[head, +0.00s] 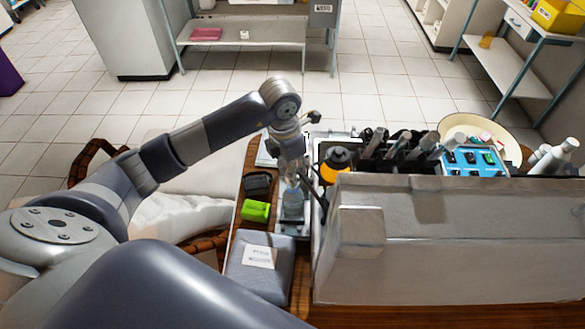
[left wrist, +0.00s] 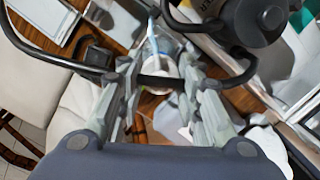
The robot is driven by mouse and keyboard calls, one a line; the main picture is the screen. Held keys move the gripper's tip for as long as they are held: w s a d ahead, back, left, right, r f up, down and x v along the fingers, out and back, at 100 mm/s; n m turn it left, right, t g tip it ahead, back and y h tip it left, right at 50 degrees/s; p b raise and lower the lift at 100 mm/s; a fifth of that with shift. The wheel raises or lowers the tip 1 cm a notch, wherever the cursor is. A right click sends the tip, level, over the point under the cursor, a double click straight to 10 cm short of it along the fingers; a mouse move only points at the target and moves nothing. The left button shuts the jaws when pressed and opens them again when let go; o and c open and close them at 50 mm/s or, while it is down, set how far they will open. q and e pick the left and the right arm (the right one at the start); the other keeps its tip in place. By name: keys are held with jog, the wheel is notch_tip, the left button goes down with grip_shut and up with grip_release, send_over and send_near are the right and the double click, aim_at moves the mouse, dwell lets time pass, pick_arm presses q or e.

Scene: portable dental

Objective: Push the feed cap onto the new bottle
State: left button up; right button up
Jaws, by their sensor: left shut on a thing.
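The clear bottle (head: 291,207) stands upright on a narrow pale tray at the left side of the grey case. My left gripper (head: 292,172) reaches down over it from above. In the left wrist view, the fingers of my left gripper (left wrist: 160,75) are closed around a small part that I take to be the feed cap, mostly hidden between them. A thin black tube (left wrist: 75,65) runs across the fingers. Clear plastic of the bottle (left wrist: 165,42) shows just beyond the fingertips. I cannot tell whether cap and bottle touch. My right gripper is not in view.
An orange bottle with a black top (head: 334,166) stands close right of my gripper. The grey case (head: 420,230) blocks the right side. A green block (head: 255,210), a dark box (head: 258,184) and a grey-blue box (head: 260,278) lie left and in front.

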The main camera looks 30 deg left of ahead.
pick_arm(q)
jog(key=shift+f+b, duration=0.25)
jog(key=shift+b, duration=0.1)
dwell(0.7)
jog(key=shift+f+b, duration=1)
jog(key=shift+f, duration=0.15)
jog(key=shift+f+b, duration=0.8)
jog(key=shift+b, duration=0.05)
dwell(0.6)
jog(key=o, duration=1)
jog(key=shift+c, duration=0.2)
jog(key=r, duration=0.4)
jog(key=s+r, duration=0.1)
jog(key=r, duration=0.7)
jog(key=shift+s+a, duration=0.15)
jog(key=shift+a, duration=0.2)
jog(key=shift+f, duration=0.1)
